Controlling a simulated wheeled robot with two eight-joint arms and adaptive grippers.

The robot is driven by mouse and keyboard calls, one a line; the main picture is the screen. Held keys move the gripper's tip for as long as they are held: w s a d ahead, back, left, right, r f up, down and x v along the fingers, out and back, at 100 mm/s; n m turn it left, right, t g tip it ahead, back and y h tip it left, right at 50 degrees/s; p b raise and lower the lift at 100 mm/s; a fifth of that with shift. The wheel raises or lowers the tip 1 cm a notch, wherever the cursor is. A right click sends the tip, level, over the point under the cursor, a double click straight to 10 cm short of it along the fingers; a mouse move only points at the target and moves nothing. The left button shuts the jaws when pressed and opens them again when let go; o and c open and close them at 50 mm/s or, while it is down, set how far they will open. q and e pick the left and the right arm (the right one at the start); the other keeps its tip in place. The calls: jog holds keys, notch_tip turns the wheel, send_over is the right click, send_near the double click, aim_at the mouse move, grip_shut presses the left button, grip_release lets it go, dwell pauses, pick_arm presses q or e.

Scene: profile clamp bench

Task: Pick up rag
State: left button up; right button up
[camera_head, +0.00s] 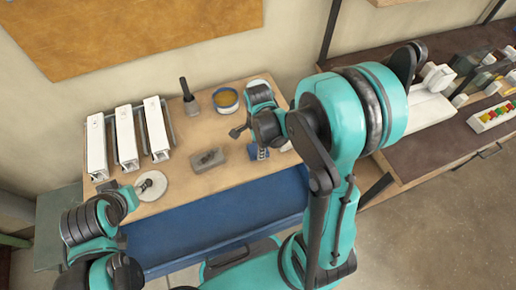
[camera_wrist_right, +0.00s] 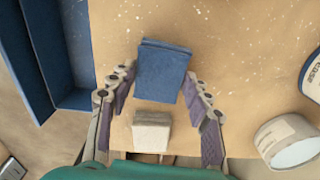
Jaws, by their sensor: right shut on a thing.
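The rag looks like a folded blue cloth (camera_wrist_right: 162,72) in the right wrist view, lying between the fingers of my right gripper (camera_wrist_right: 160,82). In the head view, part of the blue cloth (camera_head: 254,152) shows at the bench's right part, below my right gripper (camera_head: 259,146), with my arm covering much around it. My right gripper is shut on the rag. My left gripper (camera_head: 143,188) is at the bench's left front, by a pale round disc (camera_head: 153,192); its fingers are too small to read.
A beige block (camera_wrist_right: 152,132) is close to the rag, with a white round container (camera_wrist_right: 288,141) to the right. A blue tray (camera_head: 205,225) runs along the front. White profiles (camera_head: 126,138), a grey block (camera_head: 208,160) and a bowl (camera_head: 226,101) stand on the bench.

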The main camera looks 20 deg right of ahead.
notch_tip(320, 180, up, 4)
jog(key=shift+r+p, duration=0.1)
jog(key=shift+p, duration=0.9)
jog(key=s+d+r+p, duration=0.1)
jog(key=s+d+r, duration=0.1)
jog(key=s, duration=0.1)
jog(key=s+d+r+p, duration=0.1)
jog(key=s+d+r, duration=0.1)
jog(key=s, duration=0.1)
jog(key=s+d+r+p, duration=0.1)
jog(key=s+d+r, duration=0.1)
jog(key=s, duration=0.1)
jog(key=shift+s+d+r, duration=0.2)
jog(key=shift+s+r, duration=0.2)
